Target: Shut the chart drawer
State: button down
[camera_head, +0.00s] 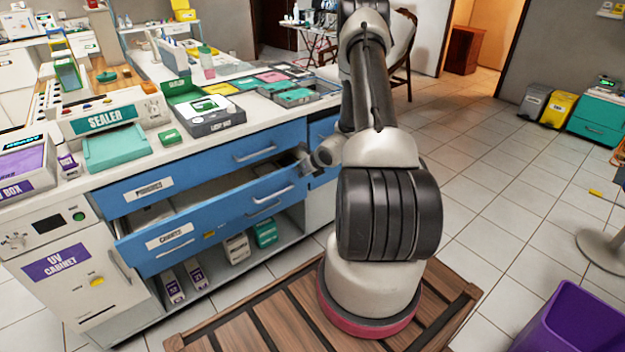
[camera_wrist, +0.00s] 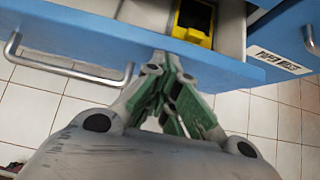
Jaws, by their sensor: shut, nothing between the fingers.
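The chart drawer (camera_head: 205,228), a blue front labelled CHARTS with a metal handle, stands pulled out from the counter, its interior partly visible. My gripper (camera_head: 302,155) is at the right end of the drawer fronts, partly hidden by my arm. In the wrist view my gripper (camera_wrist: 168,72) has its green-grey fingers together, with nothing between them. The tips are at the edge of a blue drawer front (camera_wrist: 90,38); I cannot tell whether they touch it. A metal handle is to their left, and a yellow and black item (camera_wrist: 194,22) lies in the drawer behind.
Another blue drawer (camera_head: 140,190) with a label sits shut above. A white UV cabinet (camera_head: 95,285) stands at left, and a shelf with boxes (camera_head: 237,247) lies below. A purple bin (camera_head: 570,325) is at lower right. The tiled floor (camera_head: 490,190) at right is largely clear.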

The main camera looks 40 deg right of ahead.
jog(key=w, duration=0.6)
jog(key=shift+w+a, duration=0.1)
jog(key=shift+w, duration=0.25)
